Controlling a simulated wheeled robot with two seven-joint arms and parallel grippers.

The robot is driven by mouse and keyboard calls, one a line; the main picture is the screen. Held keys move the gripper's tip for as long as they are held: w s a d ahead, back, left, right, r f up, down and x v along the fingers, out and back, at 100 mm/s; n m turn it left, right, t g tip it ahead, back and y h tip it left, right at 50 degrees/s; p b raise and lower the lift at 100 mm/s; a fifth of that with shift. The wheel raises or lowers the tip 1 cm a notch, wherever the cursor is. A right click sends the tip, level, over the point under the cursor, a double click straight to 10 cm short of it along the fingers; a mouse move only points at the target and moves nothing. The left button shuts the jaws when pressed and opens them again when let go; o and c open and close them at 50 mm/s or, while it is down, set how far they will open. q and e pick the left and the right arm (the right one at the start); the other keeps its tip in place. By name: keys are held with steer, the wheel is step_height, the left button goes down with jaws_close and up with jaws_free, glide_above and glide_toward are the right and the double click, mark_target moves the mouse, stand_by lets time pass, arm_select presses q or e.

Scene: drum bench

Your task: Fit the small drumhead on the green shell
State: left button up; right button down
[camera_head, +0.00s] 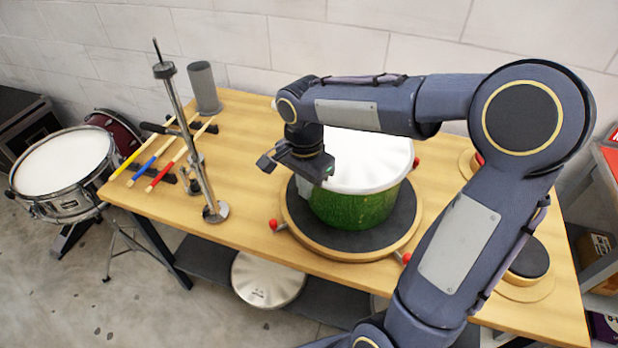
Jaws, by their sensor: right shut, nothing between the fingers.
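The green shell (352,208) stands upright on a round wooden stand with a dark pad (386,238). A white drumhead (372,165) lies over the top of the shell and looks about level. Its far left part is hidden behind my right arm, so I cannot tell whether its rim sits evenly all round. My right gripper (266,163) is shut and empty, just left of the drumhead and above the stand's left edge. My left gripper is not in view.
A metal post on a round base (215,211) stands left of the stand. Several colored sticks (168,165) and a grey cylinder (204,88) are on the bench's left end. A round white head (268,283) lies on the lower shelf. A snare drum (62,165) stands beside the bench.

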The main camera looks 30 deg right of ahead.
steer(key=shift+w+d, duration=0.2)
steer(key=shift+d, duration=0.45)
steer(key=d, duration=0.1)
steer(key=w+d, duration=0.1)
steer(key=d, duration=0.1)
steer(key=shift+d, duration=0.1)
